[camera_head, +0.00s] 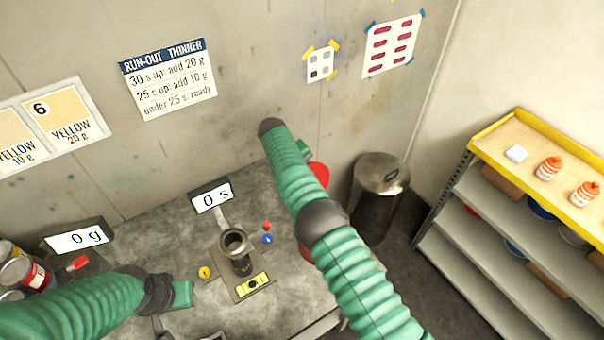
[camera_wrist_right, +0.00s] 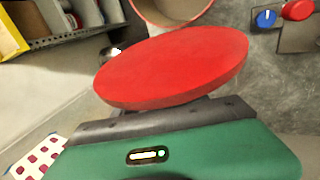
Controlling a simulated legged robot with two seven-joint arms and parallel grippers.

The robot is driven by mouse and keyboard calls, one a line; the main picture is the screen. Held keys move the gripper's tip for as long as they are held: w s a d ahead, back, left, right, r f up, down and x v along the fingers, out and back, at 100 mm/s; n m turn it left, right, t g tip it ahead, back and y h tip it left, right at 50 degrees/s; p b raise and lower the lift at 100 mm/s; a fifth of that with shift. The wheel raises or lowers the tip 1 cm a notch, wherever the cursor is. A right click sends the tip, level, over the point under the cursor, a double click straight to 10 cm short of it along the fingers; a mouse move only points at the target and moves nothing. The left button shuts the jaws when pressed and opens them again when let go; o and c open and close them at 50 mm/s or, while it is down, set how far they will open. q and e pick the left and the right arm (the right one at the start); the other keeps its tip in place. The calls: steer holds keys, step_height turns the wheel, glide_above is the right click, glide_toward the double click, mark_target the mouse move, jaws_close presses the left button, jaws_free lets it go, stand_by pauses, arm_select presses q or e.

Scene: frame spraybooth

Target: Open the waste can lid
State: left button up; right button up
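A red lid (camera_head: 319,174) shows beside my right forearm in the head view. In the right wrist view the red lid (camera_wrist_right: 175,68) is a large tilted disc directly in front of my right gripper. Behind it is the open mouth of a red can (camera_wrist_right: 172,14), apart from the disc. The red can's side (camera_head: 305,252) shows partly behind my arm. The right fingers are hidden by the disc, so their grip cannot be told. My left gripper (camera_head: 183,294) is over the bench at lower left, its fingers unclear.
A metal bin (camera_head: 381,176) stands right of the red can, near a shelf rack (camera_head: 482,195). The bench holds a cup on a stand (camera_head: 235,246), a timer display (camera_head: 212,196), a scale display (camera_head: 79,239), buttons (camera_head: 267,239) and paint tins (camera_head: 22,272).

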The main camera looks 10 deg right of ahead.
steer(key=p+v, duration=0.2)
steer(key=v, duration=1.5)
steer(key=shift+w+f, duration=0.15)
steer(key=shift+w, duration=0.05)
